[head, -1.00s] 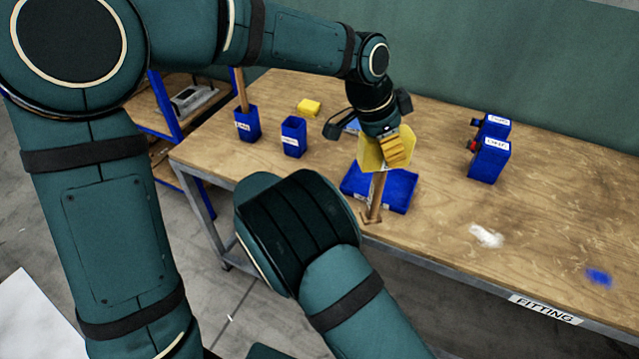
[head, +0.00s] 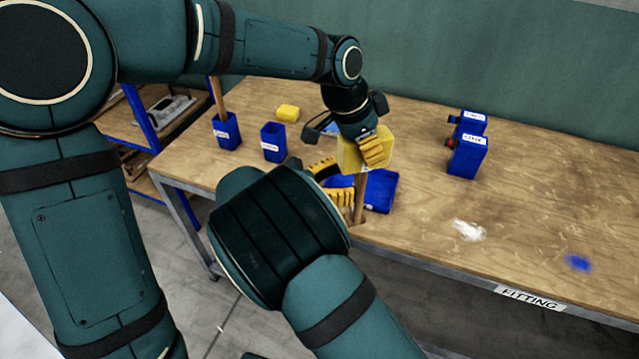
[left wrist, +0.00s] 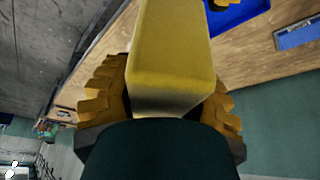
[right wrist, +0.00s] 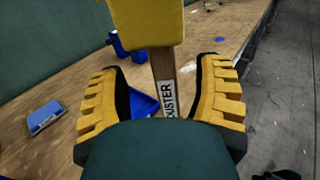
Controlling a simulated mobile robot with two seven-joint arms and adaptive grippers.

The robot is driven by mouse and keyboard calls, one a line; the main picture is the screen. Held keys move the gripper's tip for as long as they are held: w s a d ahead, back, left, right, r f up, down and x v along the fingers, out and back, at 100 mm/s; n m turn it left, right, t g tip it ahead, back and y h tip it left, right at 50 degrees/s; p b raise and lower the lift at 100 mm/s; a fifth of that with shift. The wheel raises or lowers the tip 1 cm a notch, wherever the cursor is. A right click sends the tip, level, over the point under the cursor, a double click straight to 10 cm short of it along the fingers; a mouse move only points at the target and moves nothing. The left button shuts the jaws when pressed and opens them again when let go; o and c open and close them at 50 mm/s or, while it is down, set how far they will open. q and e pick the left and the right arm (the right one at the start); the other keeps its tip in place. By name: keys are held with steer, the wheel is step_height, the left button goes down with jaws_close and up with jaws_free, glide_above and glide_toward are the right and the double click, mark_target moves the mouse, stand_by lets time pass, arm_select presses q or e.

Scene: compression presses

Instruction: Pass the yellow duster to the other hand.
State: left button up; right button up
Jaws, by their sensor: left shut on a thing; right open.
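The yellow duster (head: 351,154) has a blocky yellow head and a wooden handle, and hangs handle-down above the front of the workbench. My left gripper (head: 372,148) is shut on the yellow head, which fills the space between its fingers in the left wrist view (left wrist: 172,55). My right gripper (right wrist: 162,80) is open, its fingers on either side of the wooden handle (right wrist: 164,68), with gaps on both sides. The handle carries a "DUSTER" label. In the head view my right arm partly hides the right gripper (head: 338,184).
A blue tray (head: 382,190) lies on the workbench (head: 420,215) behind the handle. White (head: 468,230) and blue (head: 578,263) patches mark the bench's clear right side.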

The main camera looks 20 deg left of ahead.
mark_target(355, 177)
steer(key=shift+x, duration=1.7)
jaws_close()
arm_select(q)
steer(key=o, duration=1.3)
steer(key=shift+r, duration=0.1)
steer(key=v, duration=1.2)
